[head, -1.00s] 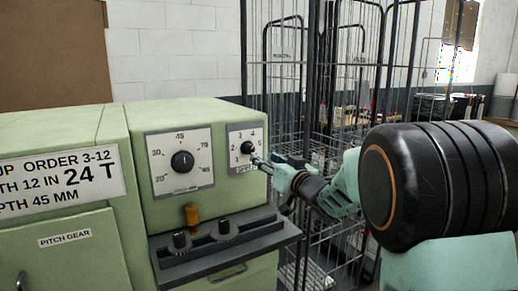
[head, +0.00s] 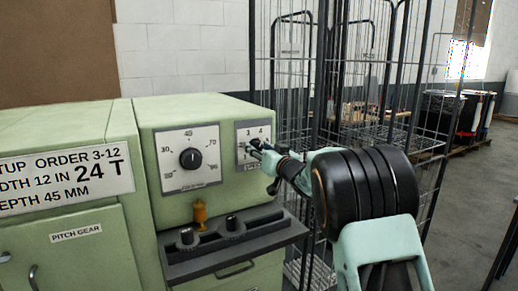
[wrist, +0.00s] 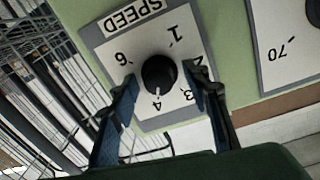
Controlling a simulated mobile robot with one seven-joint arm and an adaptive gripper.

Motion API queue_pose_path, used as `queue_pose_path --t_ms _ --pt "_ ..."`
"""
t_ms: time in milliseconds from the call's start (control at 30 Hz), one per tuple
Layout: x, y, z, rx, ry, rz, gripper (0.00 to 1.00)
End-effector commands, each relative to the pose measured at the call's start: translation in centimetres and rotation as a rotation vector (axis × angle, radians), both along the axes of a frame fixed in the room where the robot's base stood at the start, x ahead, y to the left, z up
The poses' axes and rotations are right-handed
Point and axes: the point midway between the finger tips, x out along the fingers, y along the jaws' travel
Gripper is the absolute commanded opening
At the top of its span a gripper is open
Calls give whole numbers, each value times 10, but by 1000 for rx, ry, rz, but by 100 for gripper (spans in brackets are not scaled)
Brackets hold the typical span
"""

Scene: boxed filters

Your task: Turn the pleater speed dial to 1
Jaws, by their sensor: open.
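The SPEED dial (wrist: 159,72) is a round black knob on a white plate (wrist: 110,45) numbered around its edge. In the wrist view the plate appears upside down, and the knob's white mark points toward 4. The 1 lies on the opposite side, near the SPEED label. My gripper (wrist: 161,78) is open, with one finger on each side of the knob. Whether the fingers touch it I cannot tell. In the head view my gripper (head: 262,151) is at the speed plate (head: 254,130) and partly hides the knob.
A larger pitch dial (head: 190,158) is left of the speed plate on the green machine (head: 185,110). A dark grey shelf (head: 235,240) with small knobs juts out below. Wire cage trolleys (head: 345,110) stand behind and right of my arm.

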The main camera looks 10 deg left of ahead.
Motion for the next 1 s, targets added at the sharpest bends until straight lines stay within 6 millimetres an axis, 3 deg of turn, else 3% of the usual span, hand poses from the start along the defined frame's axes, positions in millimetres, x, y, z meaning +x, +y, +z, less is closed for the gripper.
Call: queue_pose_path --t_ms 167,567,1000 --pt "0 0 0 0 0 0 43" --pt "0 0 0 0 0 0 1" --pt "0 -1 -3 -88 -61 -1 1"
